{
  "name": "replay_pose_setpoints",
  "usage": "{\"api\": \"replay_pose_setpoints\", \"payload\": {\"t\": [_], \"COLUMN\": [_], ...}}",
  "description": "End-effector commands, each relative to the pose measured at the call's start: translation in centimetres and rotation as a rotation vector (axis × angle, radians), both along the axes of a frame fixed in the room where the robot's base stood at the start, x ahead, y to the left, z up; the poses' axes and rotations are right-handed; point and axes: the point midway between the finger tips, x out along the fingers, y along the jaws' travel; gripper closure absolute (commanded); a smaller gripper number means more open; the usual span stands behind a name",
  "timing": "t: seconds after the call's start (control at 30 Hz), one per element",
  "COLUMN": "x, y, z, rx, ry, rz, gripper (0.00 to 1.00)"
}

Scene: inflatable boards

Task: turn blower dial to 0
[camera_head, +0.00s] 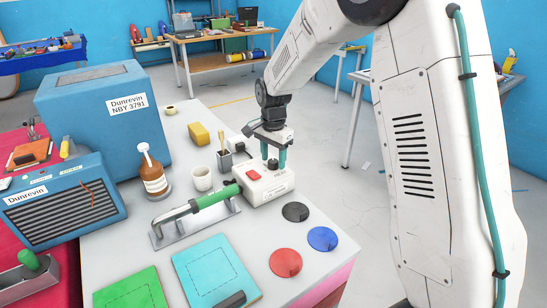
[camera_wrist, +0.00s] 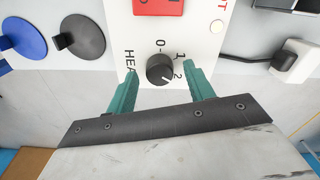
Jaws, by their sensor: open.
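The blower is a white box (camera_head: 272,188) with a red switch (camera_head: 254,175) on the table in the head view. In the wrist view its white top panel (camera_wrist: 196,42) carries a black round dial (camera_wrist: 160,69) with the marks 0, 1 and 2 around it. The dial's pointer is too small to read surely. My gripper (camera_head: 273,160) points down over the blower's far end, with teal fingers. In the wrist view my gripper (camera_wrist: 162,73) is open, one finger on each side of the dial, with gaps between the fingers and the knob.
Black (camera_head: 295,212), blue (camera_head: 322,239) and red (camera_head: 285,262) discs lie in front.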

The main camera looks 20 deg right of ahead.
Motion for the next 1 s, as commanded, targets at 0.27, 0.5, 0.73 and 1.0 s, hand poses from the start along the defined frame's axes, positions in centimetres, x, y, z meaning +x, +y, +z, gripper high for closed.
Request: {"api": "replay_pose_setpoints", "payload": {"t": [0.27, 0.5, 0.73, 1.0], "x": [-0.02, -0.03, -0.01, 0.01], "y": [0.02, 0.01, 0.0, -0.01], "z": [-0.24, -0.21, -0.2, -0.18], "rx": [0.0, 0.0, 0.0, 0.0], "ry": [0.0, 0.0, 0.0, 0.0], "rz": [0.001, 0.001, 0.02, 0.147], "gripper": [0.47, 0.92, 0.92, 0.92]}}
